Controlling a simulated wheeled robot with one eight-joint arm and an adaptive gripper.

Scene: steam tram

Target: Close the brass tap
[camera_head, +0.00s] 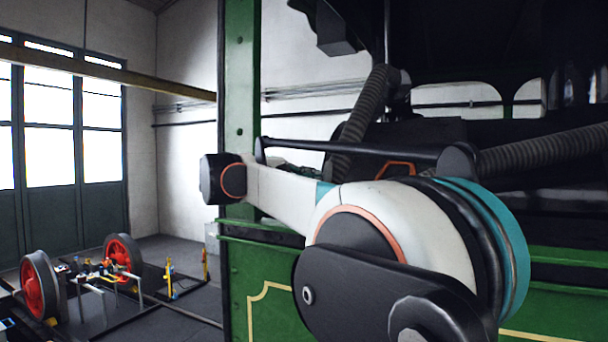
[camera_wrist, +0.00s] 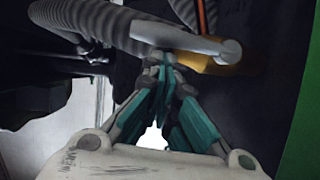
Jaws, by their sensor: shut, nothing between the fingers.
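In the wrist view my gripper (camera_wrist: 164,68) has its teal-padded fingers together at the tips, with nothing held. A yellow-orange part (camera_wrist: 197,62), which looks like the brass tap, is just right of the fingertips. A pale lever-like piece (camera_wrist: 180,38) with a rounded end lies across it, above the fingertips. I cannot tell whether the fingers touch either one. In the head view my arm blocks the middle, and my gripper and the tap cannot be made out there.
A grey ribbed hose (camera_wrist: 80,18) runs close to the tips, and an orange rod (camera_wrist: 202,15) rises above. In the head view the green tram side (camera_head: 262,285) and post (camera_head: 238,90) stand beside my arm. Red wheels (camera_head: 38,287) stand on the floor at left.

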